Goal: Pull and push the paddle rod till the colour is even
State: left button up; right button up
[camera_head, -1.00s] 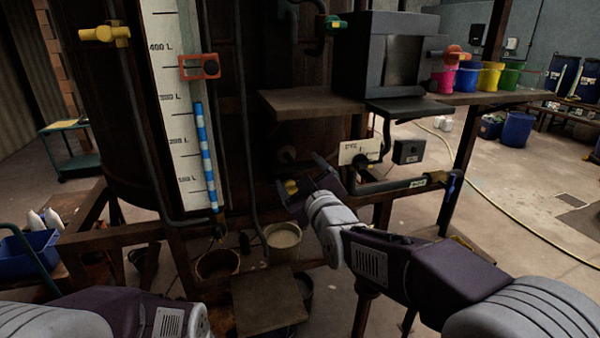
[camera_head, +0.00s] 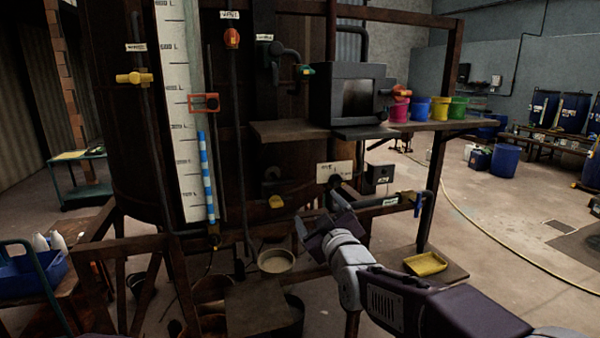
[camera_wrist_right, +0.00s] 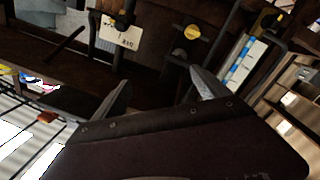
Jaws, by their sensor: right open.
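The tall dark vat (camera_head: 140,150) stands left of centre, with a white litre scale (camera_head: 178,110) and a blue-and-white striped gauge (camera_head: 207,176) on its front. A yellow knob (camera_head: 276,201) sticks out low on the vat; it may be the end of the paddle rod, but the rod itself is not clear. The knob also shows in the right wrist view (camera_wrist_right: 192,32), beyond my fingertips. My right gripper (camera_head: 318,208) is open and empty, to the right of the knob and apart from it. My left gripper is out of view. The liquid's colour cannot be seen.
A shelf (camera_head: 290,131) holds a dark box (camera_head: 345,93) and coloured buckets (camera_head: 420,109). A labelled card (camera_head: 334,174) and a pipe with a blue-handled valve (camera_head: 418,204) are near my right gripper. A pale-topped bucket (camera_head: 276,260) stands below the knob.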

jog(key=s+d+f+m+g+h, duration=0.1)
jog(key=s+d+f+m+g, duration=0.2)
jog(key=f, duration=0.5)
jog(key=s+d+f+g+h, duration=0.1)
jog(key=s+d+f+g, duration=0.1)
jog(key=s+d+f, duration=0.4)
jog(key=s+d+f+m+g+h, duration=0.1)
jog(key=d+f+m+g+h, duration=0.15)
jog(key=f, duration=0.65)
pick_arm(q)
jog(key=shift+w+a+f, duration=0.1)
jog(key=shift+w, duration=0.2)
pick_arm(e)
jog(key=s+d+f+m+g, duration=0.1)
jog(key=s+f+g, duration=0.3)
jog(key=s, duration=0.5)
jog(key=s+f+m+g, duration=0.3)
jog(key=s+f+g, duration=0.2)
jog(key=s, duration=0.4)
jog(key=shift+s+d+f+y, duration=0.3)
jog(key=shift+d+f+y, duration=0.1)
jog(key=shift+f, duration=0.45)
